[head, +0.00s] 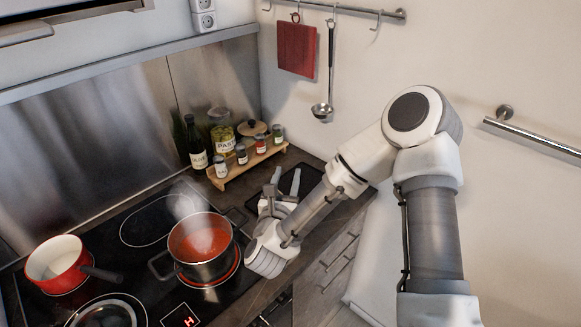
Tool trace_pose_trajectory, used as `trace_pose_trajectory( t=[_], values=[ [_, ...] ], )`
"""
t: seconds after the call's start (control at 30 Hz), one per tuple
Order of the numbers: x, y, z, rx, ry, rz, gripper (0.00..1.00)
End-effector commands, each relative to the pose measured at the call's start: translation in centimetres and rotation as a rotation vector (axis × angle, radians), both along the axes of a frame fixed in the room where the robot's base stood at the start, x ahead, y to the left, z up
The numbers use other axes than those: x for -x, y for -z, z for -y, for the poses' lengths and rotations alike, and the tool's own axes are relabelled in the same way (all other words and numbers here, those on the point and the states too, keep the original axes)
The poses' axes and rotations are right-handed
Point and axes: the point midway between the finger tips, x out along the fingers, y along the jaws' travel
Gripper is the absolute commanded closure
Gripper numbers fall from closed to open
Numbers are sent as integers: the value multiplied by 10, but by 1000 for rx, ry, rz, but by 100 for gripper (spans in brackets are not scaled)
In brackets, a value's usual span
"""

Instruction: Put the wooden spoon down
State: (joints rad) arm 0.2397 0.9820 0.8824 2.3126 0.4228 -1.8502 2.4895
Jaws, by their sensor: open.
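My gripper (286,178) is in the head view, right of the steaming pot and low over the counter by a dark tray or board (312,178). Its two fingers are spread apart and I see nothing held between them. I cannot make out the wooden spoon. My gripper and arm hide part of the dark tray and the counter around it. The pot (199,268) is dark metal with red, steaming contents and stands on a glowing burner.
A red saucepan (55,262) and a lid (106,313) are on the left of the black hob (148,262). A wooden rack (246,166) with several jars stands behind my gripper, beside a dark bottle (195,145).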

Motion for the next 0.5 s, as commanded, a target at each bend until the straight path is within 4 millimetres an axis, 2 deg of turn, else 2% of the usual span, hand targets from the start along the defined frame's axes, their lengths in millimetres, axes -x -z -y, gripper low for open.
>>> trace_pose_trajectory(
  t=[0.1,0.2,0.5],
  values=[
    [14,1,-3,0,-1,0,56],
    [20,1,-4,0,0,0,56],
    [22,0,-4,0,1,0,54]
  ],
)
